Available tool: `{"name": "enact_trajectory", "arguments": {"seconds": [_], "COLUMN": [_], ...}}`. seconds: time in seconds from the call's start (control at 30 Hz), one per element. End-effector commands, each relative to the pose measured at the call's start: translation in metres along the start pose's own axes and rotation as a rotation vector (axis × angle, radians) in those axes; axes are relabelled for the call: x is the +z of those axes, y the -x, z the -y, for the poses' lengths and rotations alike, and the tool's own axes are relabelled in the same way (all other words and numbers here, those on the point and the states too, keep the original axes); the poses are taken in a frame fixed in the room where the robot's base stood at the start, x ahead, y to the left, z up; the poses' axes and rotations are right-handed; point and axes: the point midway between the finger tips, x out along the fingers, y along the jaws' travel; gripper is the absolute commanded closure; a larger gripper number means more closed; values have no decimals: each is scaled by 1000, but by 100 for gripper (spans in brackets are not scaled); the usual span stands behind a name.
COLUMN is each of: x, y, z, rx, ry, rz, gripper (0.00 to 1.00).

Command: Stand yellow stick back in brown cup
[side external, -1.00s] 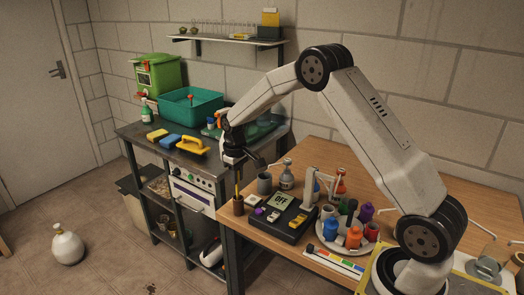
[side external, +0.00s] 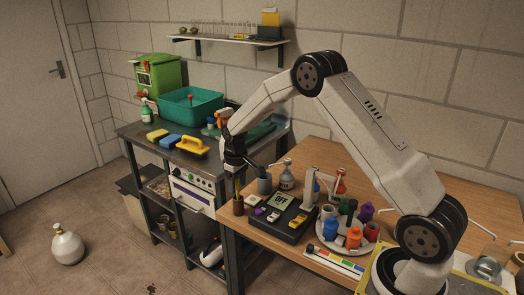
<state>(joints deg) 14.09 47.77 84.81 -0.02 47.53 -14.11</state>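The yellow stick (side external: 237,187) is upright, with its lower end inside the brown cup (side external: 238,207). The cup stands at the left front corner of the wooden table. My gripper (side external: 236,171) points down right above the cup, with its dark fingers at the top of the stick. The fingers hide the stick's upper end. They are too small and dark to show whether they are closed on it.
A grey cup (side external: 265,183) stands close on the right of my gripper. A dark scale (side external: 284,222) reading OFF lies right of the brown cup. A round tray (side external: 326,246) with several bottles stands further right. A dark bench (side external: 183,153) is behind left.

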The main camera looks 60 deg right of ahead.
Motion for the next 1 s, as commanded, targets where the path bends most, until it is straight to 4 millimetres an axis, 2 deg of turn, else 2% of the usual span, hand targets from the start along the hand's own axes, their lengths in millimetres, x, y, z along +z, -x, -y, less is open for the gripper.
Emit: {"name": "enact_trajectory", "arguments": {"seconds": [0.27,0.43,1.0], "x": [0,0,-1], "y": [4,16,101], "z": [0,0,0], "rx": [0,1,1], "ry": [0,0,-1], "rz": [-1,-2,-3], "gripper": [42,42,42]}}
